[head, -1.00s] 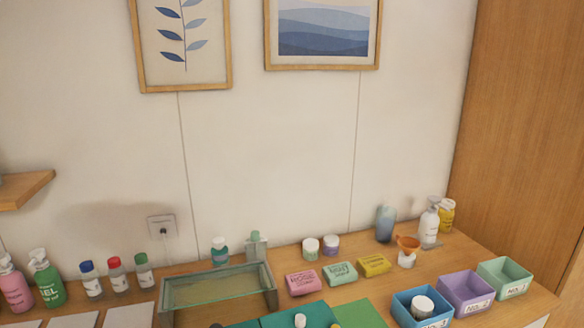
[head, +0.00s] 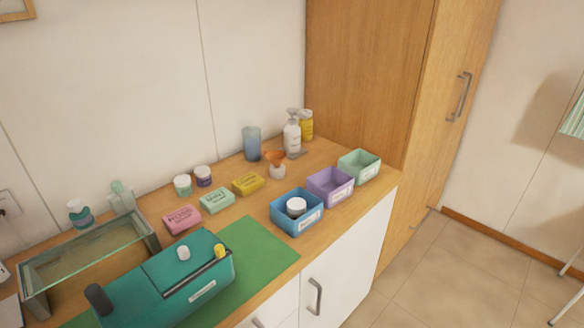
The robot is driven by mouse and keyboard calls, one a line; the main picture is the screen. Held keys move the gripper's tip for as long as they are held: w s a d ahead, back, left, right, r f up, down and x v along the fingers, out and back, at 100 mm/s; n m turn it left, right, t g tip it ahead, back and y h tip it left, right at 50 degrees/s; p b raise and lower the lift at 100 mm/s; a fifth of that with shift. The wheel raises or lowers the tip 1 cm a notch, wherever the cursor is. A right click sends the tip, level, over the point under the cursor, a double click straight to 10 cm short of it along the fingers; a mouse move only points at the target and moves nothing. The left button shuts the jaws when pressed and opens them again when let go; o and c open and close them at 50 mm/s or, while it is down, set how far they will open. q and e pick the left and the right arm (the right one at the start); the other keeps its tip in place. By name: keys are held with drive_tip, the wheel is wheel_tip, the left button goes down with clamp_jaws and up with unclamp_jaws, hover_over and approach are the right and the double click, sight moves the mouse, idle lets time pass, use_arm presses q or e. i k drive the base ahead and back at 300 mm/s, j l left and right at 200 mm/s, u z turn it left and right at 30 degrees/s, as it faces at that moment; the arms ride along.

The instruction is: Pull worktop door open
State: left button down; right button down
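The wooden worktop (head: 335,153) runs diagonally along the wall. Below it is a white cabinet door (head: 350,265) with a vertical metal handle (head: 315,296) near its left edge. The door looks shut. Left of it is another white front (head: 278,306), with part of a second handle (head: 258,323) at the bottom edge of the view. Neither of my grippers shows in the head view.
On the worktop stand a teal box (head: 165,285) on a green mat (head: 262,250), a glass tank (head: 90,255), and blue (head: 285,218), purple (head: 320,190) and mint (head: 350,168) bins. A tall wooden cabinet (head: 375,75) stands at the right.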

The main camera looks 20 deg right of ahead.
sight(333, 286)
drive_tip(key=z, duration=1.25)
